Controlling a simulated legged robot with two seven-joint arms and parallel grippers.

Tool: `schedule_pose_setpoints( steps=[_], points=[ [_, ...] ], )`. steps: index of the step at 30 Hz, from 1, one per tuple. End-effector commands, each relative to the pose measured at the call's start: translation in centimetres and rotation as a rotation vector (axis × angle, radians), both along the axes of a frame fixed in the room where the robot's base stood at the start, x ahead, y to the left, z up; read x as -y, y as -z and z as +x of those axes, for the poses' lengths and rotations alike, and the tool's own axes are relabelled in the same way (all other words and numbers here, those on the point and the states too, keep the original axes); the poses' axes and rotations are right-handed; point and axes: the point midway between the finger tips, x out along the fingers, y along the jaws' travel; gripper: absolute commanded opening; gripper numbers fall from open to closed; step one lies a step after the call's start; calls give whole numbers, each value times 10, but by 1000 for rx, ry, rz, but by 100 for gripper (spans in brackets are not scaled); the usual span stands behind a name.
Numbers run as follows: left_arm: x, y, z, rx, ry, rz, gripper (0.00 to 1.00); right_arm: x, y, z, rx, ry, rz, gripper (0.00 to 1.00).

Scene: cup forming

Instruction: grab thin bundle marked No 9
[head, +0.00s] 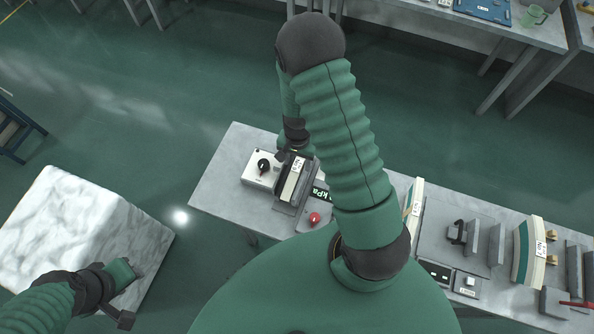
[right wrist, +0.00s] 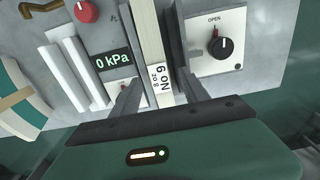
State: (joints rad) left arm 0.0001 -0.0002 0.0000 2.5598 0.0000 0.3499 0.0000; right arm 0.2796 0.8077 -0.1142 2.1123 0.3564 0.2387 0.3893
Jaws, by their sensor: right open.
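The thin bundle marked No 9 (right wrist: 153,40) is a pale narrow strip with a white label. It stands between grey upright plates on a fixture. In the head view the bundle (head: 292,182) shows below the end of my right arm. My right gripper (right wrist: 158,92) is open, with one dark finger on each side of the bundle's labelled end; contact cannot be told. In the head view my right gripper (head: 294,152) is partly hidden by its own wrist. My left gripper (head: 125,300) is at the lower left, by a white marbled block; its jaws are unclear.
The fixture has a black OPEN knob (right wrist: 224,48), a red button (right wrist: 85,11) and a 0 kPa display (right wrist: 113,62). More plates and curved bundles (head: 528,250) stand on the bench's right. The marbled block (head: 70,225) is at left. The bench's left end is clear.

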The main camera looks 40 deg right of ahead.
Motion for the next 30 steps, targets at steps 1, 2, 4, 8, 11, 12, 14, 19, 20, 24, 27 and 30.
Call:
schedule_pose_setpoints(
  steps=[1, 2, 4, 8, 11, 12, 14, 19, 20, 24, 27, 30],
  points=[
    [0, -2, 0, 0, 0, 0, 36, 0, 5, 0, -2, 1, 1, 53],
    [0, -2, 0, 0, 0, 0, 36, 0, 7, 0, -1, 1, 2, 53],
    [0, -1, 0, 0, 0, 0, 36, 0, 10, 1, 0, 1, 0, 53],
    [0, -1, 0, -1, 0, 0, 36, 0, 10, 1, 0, 0, 0, 53],
    [0, -1, 0, -1, 0, 0, 36, 0, 9, 1, 0, 0, -1, 41],
    [0, -1, 0, -1, 0, 0, 36, -1, 9, 1, 0, 0, -1, 36],
    [0, -1, 0, -1, 0, 0, 36, -1, 9, 1, 1, -1, 0, 28],
    [0, -1, 0, -1, 0, 0, 36, 0, 9, 1, 1, -1, 0, 6],
    [0, -1, 0, -1, 0, 0, 36, 0, 9, 1, 1, -1, 0, 2],
    [0, -1, 0, -1, 0, 0, 36, 0, 9, 1, 1, -1, 0, 0],
    [0, -1, 0, -1, 0, 0, 36, 0, 9, 1, 1, -1, 0, 0],
    [0, -1, 0, -1, 0, 0, 36, 0, 9, 1, 1, 0, 0, 0]
  ],
)
